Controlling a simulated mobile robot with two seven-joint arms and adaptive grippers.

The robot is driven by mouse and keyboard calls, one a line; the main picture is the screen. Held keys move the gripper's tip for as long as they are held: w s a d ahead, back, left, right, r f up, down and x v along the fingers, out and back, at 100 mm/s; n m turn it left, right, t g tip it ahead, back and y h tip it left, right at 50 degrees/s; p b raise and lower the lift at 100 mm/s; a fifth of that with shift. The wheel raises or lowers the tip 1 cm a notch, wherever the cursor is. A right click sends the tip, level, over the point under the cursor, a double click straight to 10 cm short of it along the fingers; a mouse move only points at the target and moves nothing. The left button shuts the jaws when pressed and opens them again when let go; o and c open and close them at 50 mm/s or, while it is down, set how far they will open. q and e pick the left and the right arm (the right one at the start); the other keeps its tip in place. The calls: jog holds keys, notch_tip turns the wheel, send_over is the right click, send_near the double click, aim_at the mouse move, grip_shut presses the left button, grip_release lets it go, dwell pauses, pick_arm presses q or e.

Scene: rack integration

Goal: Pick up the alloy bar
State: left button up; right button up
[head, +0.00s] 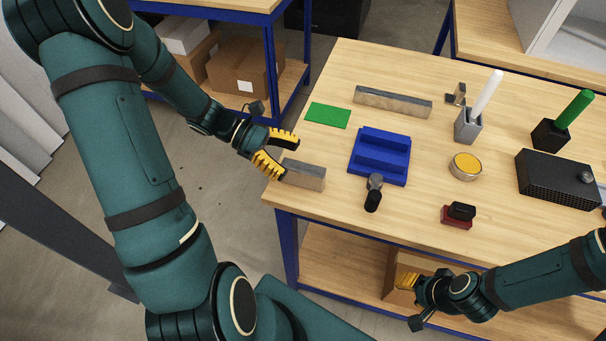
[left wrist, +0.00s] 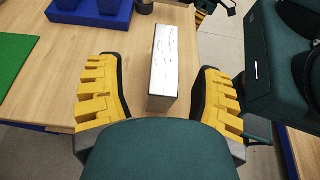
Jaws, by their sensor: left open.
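A grey metal bar, which looks like the alloy bar (head: 305,176), stands on the wooden table (head: 325,222) near its left front corner. In the left wrist view, the bar (left wrist: 164,62) points away from me between the two yellow-padded fingers. My left gripper (head: 290,160) is open and empty at the bar's left end. The left wrist view shows a gap on each side between the bar and the fingers of the left gripper (left wrist: 161,78). My right gripper (head: 407,283) is low by the table's front edge, partly hidden by its own arm; its opening is unclear.
A longer grey bar (head: 392,102) lies farther back. Close by are a green plate (head: 328,115), a blue block fixture (head: 380,155) and a black-handled tool (head: 373,193). A yellow-topped round tin (head: 465,166) and a black box (head: 556,180) are to the right.

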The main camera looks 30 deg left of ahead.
aim_at(296, 166)
pick_arm(q)
jog(key=x, duration=0.2)
jog(key=b+x, duration=0.1)
jog(key=x, duration=0.1)
jog(key=shift+s+d+f, duration=0.2)
jog(key=shift+d, duration=0.05)
grip_shut()
